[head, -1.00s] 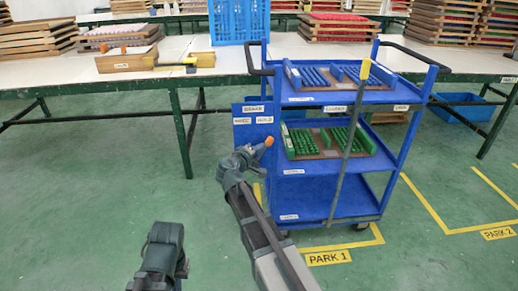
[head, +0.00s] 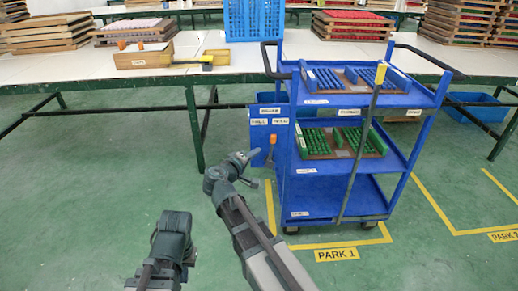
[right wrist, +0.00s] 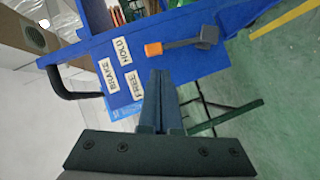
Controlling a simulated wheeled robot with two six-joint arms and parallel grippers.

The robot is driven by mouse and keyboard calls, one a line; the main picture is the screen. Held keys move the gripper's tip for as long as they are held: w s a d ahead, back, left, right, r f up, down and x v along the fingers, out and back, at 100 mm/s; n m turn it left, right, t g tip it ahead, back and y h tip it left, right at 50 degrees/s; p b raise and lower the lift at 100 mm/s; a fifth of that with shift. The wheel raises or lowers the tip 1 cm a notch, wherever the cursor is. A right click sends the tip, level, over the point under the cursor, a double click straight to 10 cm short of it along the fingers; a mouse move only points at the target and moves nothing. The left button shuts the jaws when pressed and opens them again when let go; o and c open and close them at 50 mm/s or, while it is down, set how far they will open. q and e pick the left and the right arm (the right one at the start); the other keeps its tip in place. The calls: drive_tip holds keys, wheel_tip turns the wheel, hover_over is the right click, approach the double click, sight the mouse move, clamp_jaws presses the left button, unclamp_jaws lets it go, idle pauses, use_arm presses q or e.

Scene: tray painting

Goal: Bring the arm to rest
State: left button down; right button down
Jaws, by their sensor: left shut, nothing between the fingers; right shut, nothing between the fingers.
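My right gripper (head: 246,157) is shut and empty. It is held out in front of the blue trolley, just left of the brake lever. In the right wrist view its fingers (right wrist: 161,84) are together, pointing toward the blue brake panel (right wrist: 122,77). The brake lever (right wrist: 188,43) with its orange tip is apart from the fingers; it also shows in the head view (head: 272,140). My left gripper (head: 173,220) is low at the bottom left of the head view, shut, over open floor and touching nothing.
The blue trolley (head: 335,185) stands at the yellow PARK 1 marking, with blue and green racks on its shelves and a yellow-topped upright bar (head: 365,140) at its front. A long table (head: 100,72) is behind. The green floor (head: 90,210) at left is clear.

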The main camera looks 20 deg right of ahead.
drive_tip(key=shift+s+a, duration=0.15)
idle(0.4)
drive_tip(key=s+a+f+g+y, duration=0.3)
drive_tip(key=s+a+f, duration=0.25)
drive_tip(key=s, duration=0.25)
drive_tip(key=s+a+f+g+y, duration=0.35)
drive_tip(key=s+a+f, duration=0.2)
drive_tip(key=s, duration=0.35)
drive_tip(key=s+a+f+g+y, duration=0.35)
drive_tip(key=s+a+f, duration=0.2)
drive_tip(key=s, duration=0.25)
wheel_tip(320, 180, up, 31)
drive_tip(key=s+p, duration=0.1)
drive_tip(key=p, duration=3)
drive_tip(key=shift+a+r+g, duration=0.15)
drive_tip(key=shift+a+g, duration=0.2)
drive_tip(key=shift+g, duration=0.05)
